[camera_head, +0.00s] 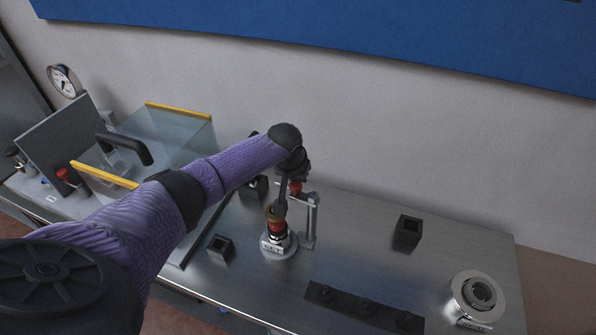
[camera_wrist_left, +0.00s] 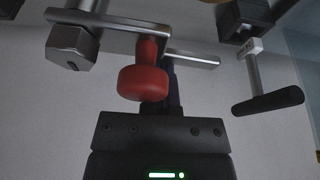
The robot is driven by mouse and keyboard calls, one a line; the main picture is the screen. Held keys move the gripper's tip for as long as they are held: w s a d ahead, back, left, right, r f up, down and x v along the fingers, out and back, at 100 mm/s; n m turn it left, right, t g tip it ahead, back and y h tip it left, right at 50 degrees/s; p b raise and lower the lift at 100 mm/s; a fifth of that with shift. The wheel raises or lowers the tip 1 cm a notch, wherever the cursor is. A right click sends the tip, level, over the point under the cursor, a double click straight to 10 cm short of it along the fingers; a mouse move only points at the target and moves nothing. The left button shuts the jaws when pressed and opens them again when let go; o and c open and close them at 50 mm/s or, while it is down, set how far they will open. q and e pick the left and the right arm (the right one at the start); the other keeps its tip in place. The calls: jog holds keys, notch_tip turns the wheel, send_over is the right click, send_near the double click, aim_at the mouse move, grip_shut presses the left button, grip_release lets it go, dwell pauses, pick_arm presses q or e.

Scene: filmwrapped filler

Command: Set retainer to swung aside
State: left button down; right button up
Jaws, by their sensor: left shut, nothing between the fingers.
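The retainer appears to be the metal swing arm (camera_head: 303,192) on an upright post (camera_head: 312,218), with a red knob (camera_head: 295,187) on it. In the left wrist view the red knob (camera_wrist_left: 143,84) hangs close in front of my gripper, by a metal bar (camera_wrist_left: 190,59) and a hex-ended post (camera_wrist_left: 73,45). A small stand with a copper-topped red part and a white label (camera_head: 273,245) is beside the post. My left gripper (camera_head: 281,203) points down beside the arm, shut and empty. Its dark fingers (camera_wrist_left: 173,90) are partly hidden behind the knob; contact is unclear. My right gripper is out of view.
A clear case with yellow edges (camera_head: 180,108) stands at the left. Black square holders (camera_head: 220,247) (camera_head: 407,231), a dark strip (camera_head: 365,306) and a round metal fixture (camera_head: 478,296) are on the steel table (camera_head: 360,255). A black T-handle (camera_wrist_left: 268,102) shows in the wrist view.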

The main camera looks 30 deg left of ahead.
pick_arm(q)
jog(key=s+n+p, duration=0.1)
jog(key=p, duration=0.1)
jog(key=n+y+p, duration=0.1)
jog(key=p, duration=0.1)
jog(key=shift+s+a+r+n, duration=0.1)
jog(key=shift+s+r+n, duration=0.2)
jog(key=shift+s+n, duration=0.1)
jog(key=shift+s+f+n+g+y+p, duration=0.2)
jog(key=shift+s+n+p, duration=0.3)
jog(key=shift+p, duration=0.35)
jog(key=shift+s+f+n+g+y+p, duration=0.1)
jog(key=shift+s+n+g+p, duration=0.1)
jog(key=shift+s+n+p, duration=0.45)
jog(key=shift+w, duration=0.25)
jog(key=shift+a+p, duration=0.15)
jog(key=shift+p, duration=0.15)
